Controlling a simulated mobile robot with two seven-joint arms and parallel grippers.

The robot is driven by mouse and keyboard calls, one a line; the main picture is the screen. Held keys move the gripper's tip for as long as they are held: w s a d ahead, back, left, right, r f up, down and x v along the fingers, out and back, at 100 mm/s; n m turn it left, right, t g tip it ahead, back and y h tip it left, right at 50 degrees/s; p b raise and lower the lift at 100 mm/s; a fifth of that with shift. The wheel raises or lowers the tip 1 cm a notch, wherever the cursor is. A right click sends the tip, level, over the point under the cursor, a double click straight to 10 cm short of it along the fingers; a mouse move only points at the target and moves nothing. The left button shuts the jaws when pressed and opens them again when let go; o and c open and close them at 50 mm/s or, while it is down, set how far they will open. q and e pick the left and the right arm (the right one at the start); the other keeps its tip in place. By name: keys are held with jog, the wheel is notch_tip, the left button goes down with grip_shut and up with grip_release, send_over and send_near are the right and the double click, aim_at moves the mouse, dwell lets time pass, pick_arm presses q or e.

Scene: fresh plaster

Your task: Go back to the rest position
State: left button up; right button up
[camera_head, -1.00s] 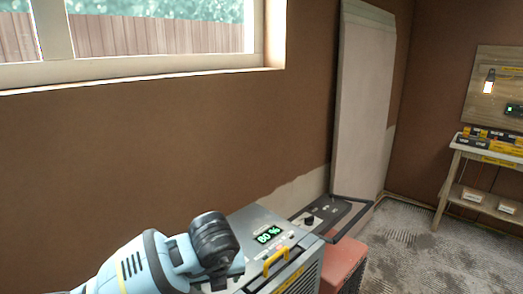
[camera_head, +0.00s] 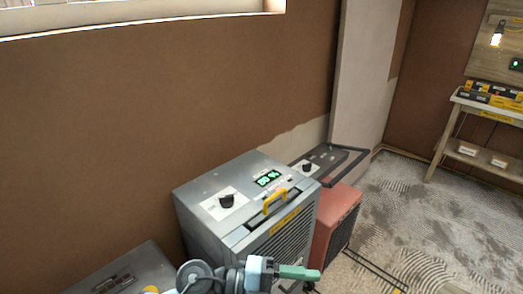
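My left gripper (camera_head: 298,272) shows at the bottom middle, in front of the grey machine. Its arm comes in low from the left, and its teal fingers point right. I see the fingers from the side and cannot tell whether they are open or shut; nothing held is visible. My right gripper is not in view. The grey machine (camera_head: 222,220) has a lit green display (camera_head: 267,178), a black knob (camera_head: 226,200) and a yellow handle (camera_head: 275,198) on top. The gripper appears apart from the knob and handle.
A red machine (camera_head: 338,217) with a black frame stands right of the grey one. Another grey case (camera_head: 122,278) is at the lower left. A brown wall (camera_head: 150,120) runs behind. A wooden bench (camera_head: 483,108) stands at the far right, with rough floor (camera_head: 415,205) before it.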

pick_arm(q)
jog(key=w+a+f+n+t+y, duration=0.2)
jog(key=a+f+n+t+y, duration=0.25)
jog(key=a+n+t, duration=0.6)
jog(key=w+a+f+n+t+y, duration=0.2)
jog(key=a+f+n+t+y, duration=0.45)
jog(key=n, duration=0.65)
jog(key=s+a+f+n+g+y, duration=0.2)
jog(key=s+a+f, duration=0.3)
jog(key=s+f, duration=0.3)
jog(key=s+a+f+n+g+y, duration=0.2)
jog(key=s+a+f+n, duration=0.3)
jog(key=s+f, duration=0.3)
jog(key=shift+a+f+g+y, duration=0.3)
jog(key=shift+a+f+g, duration=0.2)
jog(key=shift+g, duration=0.4)
jog(key=shift+d, duration=0.1)
jog(key=shift+c, duration=0.2)
